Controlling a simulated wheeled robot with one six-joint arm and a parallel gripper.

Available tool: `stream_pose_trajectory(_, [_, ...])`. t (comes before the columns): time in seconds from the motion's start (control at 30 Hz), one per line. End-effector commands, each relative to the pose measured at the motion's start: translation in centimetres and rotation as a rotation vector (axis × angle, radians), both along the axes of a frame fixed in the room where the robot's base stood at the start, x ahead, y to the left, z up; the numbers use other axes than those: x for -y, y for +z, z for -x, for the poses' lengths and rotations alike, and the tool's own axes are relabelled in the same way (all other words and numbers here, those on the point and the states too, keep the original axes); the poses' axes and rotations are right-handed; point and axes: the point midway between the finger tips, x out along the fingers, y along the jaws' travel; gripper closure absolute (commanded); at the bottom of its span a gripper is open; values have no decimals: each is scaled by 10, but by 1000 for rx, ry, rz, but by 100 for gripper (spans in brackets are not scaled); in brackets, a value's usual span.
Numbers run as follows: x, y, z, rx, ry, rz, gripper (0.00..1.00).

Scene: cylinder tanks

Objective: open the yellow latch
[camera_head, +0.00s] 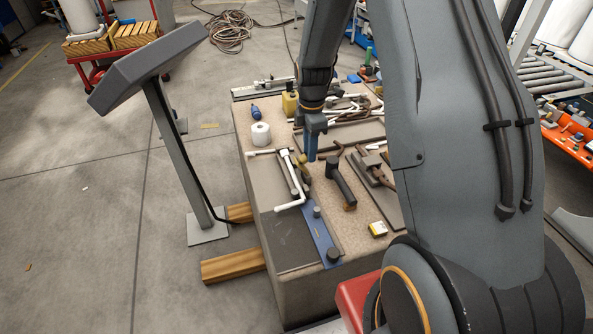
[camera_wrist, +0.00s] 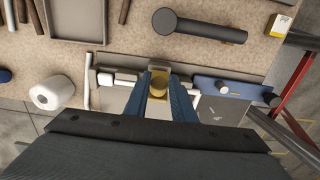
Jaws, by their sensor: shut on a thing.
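The yellow latch (camera_wrist: 158,80) sits between the two blue fingers of my gripper (camera_wrist: 159,92) in the wrist view. The fingers are shut on it, one on each side. In the head view my gripper (camera_head: 310,155) points down at the workbench, and a bit of the yellow latch (camera_head: 302,161) shows just left of the fingers. The latch is on a grey rail fixture (camera_wrist: 215,76) with white pipe pieces beside it. How far the latch is turned cannot be told.
A white bent pipe (camera_head: 291,207) and a blue plate (camera_head: 322,238) lie in front of my gripper. A dark round-headed tool (camera_head: 340,185) lies just right. A white roll (camera_head: 260,133) stands left. A grey console (camera_head: 150,65) stands beside the bench.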

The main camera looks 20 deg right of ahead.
Motion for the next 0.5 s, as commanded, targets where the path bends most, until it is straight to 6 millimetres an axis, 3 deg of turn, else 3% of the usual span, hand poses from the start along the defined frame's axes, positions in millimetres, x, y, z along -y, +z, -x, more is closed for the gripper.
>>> stream_pose_trajectory(0.5, [13,2,-2,4,-1,1,97])
